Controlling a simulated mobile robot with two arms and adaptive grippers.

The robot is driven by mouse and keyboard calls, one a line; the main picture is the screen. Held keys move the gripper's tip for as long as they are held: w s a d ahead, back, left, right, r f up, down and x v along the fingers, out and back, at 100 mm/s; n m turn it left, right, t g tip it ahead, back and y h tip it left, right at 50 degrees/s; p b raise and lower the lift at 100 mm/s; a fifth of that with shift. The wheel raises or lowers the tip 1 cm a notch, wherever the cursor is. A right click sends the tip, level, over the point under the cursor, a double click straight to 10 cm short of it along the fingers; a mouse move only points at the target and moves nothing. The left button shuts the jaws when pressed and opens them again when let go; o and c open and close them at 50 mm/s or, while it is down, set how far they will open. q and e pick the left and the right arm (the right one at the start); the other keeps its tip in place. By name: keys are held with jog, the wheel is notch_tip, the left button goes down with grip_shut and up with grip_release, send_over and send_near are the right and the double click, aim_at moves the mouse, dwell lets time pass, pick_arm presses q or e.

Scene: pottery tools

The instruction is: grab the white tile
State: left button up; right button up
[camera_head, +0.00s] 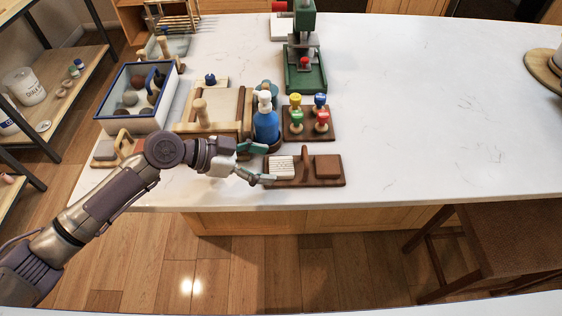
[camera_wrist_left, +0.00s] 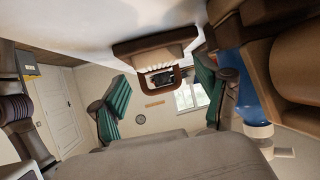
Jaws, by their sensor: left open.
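The white tile (camera_head: 281,167) has a ribbed top and lies in the left part of a small brown wooden tray (camera_head: 307,184) near the table's front edge. My left gripper (camera_head: 267,164) is at the left end of this tray, just left of the tile. Its two teal fingers are spread apart, with nothing seen held between them. In the left wrist view, a pale ribbed piece that looks like the tile (camera_wrist_left: 158,60) shows ahead between the open fingers (camera_wrist_left: 162,100). My right gripper is not in view.
A brown block (camera_head: 327,167) shares the tray. A blue bottle (camera_head: 266,126) with a white top stands just behind my gripper. A rack of coloured stamps (camera_head: 307,137) is behind the tray. The table (camera_head: 440,110) to the right is mostly clear.

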aim_at(281, 168)
pick_arm(q)
jog(key=shift+x, duration=1.3)
jog(key=c, duration=1)
